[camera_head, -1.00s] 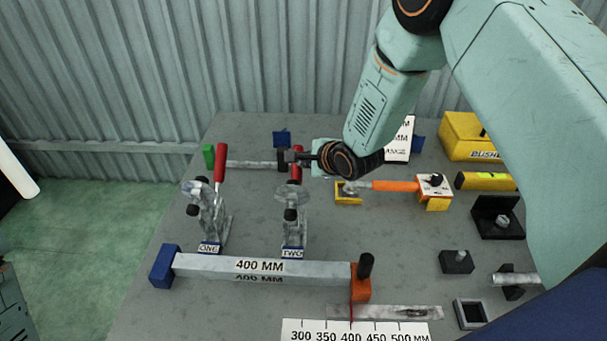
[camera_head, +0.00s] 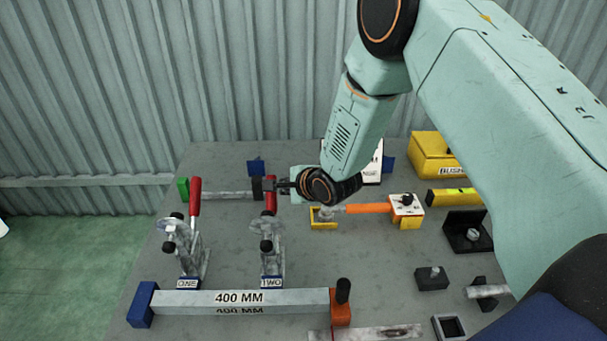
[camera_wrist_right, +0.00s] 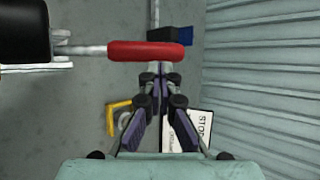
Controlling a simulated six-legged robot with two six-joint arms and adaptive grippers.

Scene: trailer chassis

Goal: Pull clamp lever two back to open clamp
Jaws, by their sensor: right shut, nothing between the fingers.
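Clamp two, a metal toggle clamp (camera_head: 271,247) with a label reading TWO, stands behind the 400 MM bar in the head view. My right gripper (camera_head: 281,187) is shut and empty, right beside the upper part of the handle. In the right wrist view, the red handle (camera_wrist_right: 146,51) lies across just beyond the closed fingertips (camera_wrist_right: 158,73). I cannot tell whether they touch. My left gripper is not in view.
Clamp one (camera_head: 184,250), with its red handle (camera_head: 195,196) upright, stands to the left. The 400 MM bar (camera_head: 215,301) lies in front. An orange-handled tool (camera_head: 367,208) and a yellow bin (camera_head: 433,157) are on the right. A metal rod (camera_head: 226,195) lies behind the clamps.

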